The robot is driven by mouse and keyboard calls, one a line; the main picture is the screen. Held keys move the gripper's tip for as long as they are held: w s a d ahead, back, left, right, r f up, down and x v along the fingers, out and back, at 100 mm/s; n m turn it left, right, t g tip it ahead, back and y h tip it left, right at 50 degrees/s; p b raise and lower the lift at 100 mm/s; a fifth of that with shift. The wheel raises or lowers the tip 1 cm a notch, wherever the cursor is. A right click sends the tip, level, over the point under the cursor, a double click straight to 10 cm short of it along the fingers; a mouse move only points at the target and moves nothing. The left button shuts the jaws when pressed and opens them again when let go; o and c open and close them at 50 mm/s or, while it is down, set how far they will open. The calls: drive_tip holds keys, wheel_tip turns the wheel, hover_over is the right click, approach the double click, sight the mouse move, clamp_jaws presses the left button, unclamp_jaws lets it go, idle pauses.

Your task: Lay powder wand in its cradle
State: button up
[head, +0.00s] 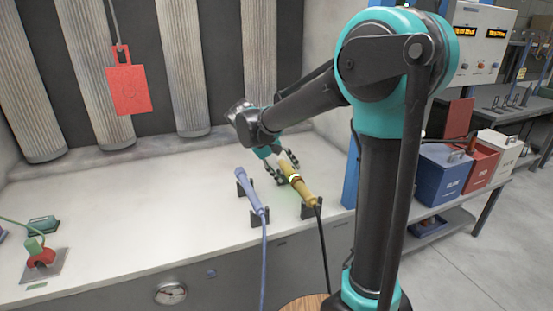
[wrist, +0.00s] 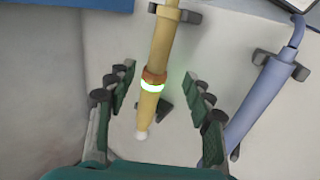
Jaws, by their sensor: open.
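A yellow wand (head: 299,184) with a brown band and a glowing green ring rests on a dark forked cradle (head: 312,212) on the bench. My gripper (head: 287,160) is open at its far end. In the wrist view the yellow wand (wrist: 164,45) runs between the spread fingers of my gripper (wrist: 158,75), with a gap on both sides. Its rear part sits at one cradle fork (wrist: 190,14). The other fork (wrist: 166,107) shows beside and partly under the wand near its white tip. I cannot tell whether the wand is fully seated there.
A blue wand (head: 252,192) lies in its own cradle just left, close to my right finger in the wrist view (wrist: 262,95). Hoses hang over the bench front. A red tag (head: 129,88) hangs at the back left. A blue post (head: 351,172) stands to the right. The bench middle is clear.

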drive_tip(key=v, duration=0.6)
drive_tip(key=s+d+f+m+t+y, duration=0.1)
drive_tip(key=s+d+f+y, duration=0.2)
drive_tip(key=s+d+f, duration=0.4)
drive_tip(key=s+d+f+m+t+y, duration=0.1)
drive_tip(key=s+d+f, duration=0.5)
drive_tip(key=s+f, duration=0.6)
drive_tip(key=m+y, duration=0.1)
drive_tip(key=y, duration=0.1)
drive_tip(key=shift+d+f+y, duration=0.3)
drive_tip(key=shift+d, duration=0.1)
